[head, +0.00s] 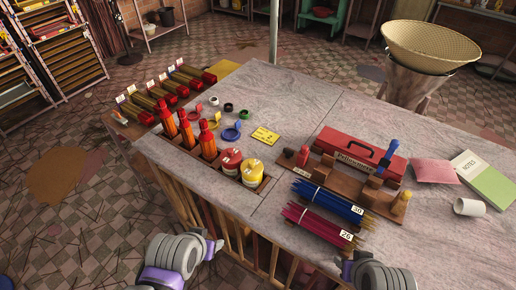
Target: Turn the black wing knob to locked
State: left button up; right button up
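I cannot make out a black wing knob for certain. A row of brass-coloured extruders with red ends (172,92) and small number tags lies along the table's far left edge. A small black piece (228,107) lies on the grey table among coloured rings and caps; its shape is too small to tell. My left gripper (212,244) is low in the head view, in front of the table's near edge, apart from everything. My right gripper (346,264) is at the bottom edge, mostly hidden by its own wrist. Neither visibly holds anything; finger opening is unclear.
Red-orange bottles (187,131) and red and yellow jars (252,174) stand in a wooden rack at the near left. A red toolbox (358,152), blue stick bundle (328,202), magenta sticks (315,222) and white cup (469,207) fill the right. The back middle of the table is clear.

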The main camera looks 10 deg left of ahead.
aim_at(288, 153)
jog(key=i+j, duration=0.2)
jog(key=j, duration=0.15)
jog(key=i+j+u, duration=0.15)
jog(key=j, duration=0.2)
jog(key=i+j, duration=0.25)
jog(key=j+u, duration=0.05)
jog(key=j, duration=0.1)
